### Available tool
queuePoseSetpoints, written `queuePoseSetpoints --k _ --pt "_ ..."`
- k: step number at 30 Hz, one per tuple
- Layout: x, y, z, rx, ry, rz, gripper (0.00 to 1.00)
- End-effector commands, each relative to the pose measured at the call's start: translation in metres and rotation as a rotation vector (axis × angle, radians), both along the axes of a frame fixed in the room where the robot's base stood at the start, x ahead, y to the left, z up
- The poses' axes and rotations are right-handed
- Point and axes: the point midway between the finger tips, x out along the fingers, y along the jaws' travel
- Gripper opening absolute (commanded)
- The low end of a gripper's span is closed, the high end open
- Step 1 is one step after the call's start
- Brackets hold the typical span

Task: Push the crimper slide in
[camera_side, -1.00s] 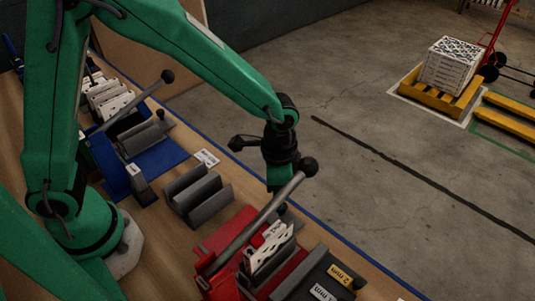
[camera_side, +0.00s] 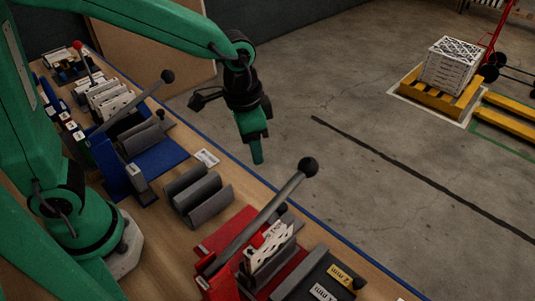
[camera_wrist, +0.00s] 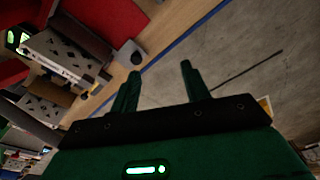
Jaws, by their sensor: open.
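The red station has a long grey lever (camera_side: 258,222) with a black ball knob (camera_side: 308,166), tilted up to the right. White slotted pieces (camera_side: 268,245) stand in it. A blue station (camera_side: 170,158) farther back has a similar lever with a black knob (camera_side: 167,76). I cannot tell which part is the crimper slide.
A grey ridged rack (camera_side: 200,195) stands between the two stations. A red-knobbed lever (camera_side: 79,45) is at the far left. Open concrete floor (camera_side: 400,150) lies beyond the bench edge.

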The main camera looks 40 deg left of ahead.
Motion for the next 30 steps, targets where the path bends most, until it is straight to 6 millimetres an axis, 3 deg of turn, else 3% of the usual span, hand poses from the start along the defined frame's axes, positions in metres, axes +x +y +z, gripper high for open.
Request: queuePoseSetpoints --k 30 --pt "-0.043 0.082 0.056 -0.089 -0.154 0.404 0.47"
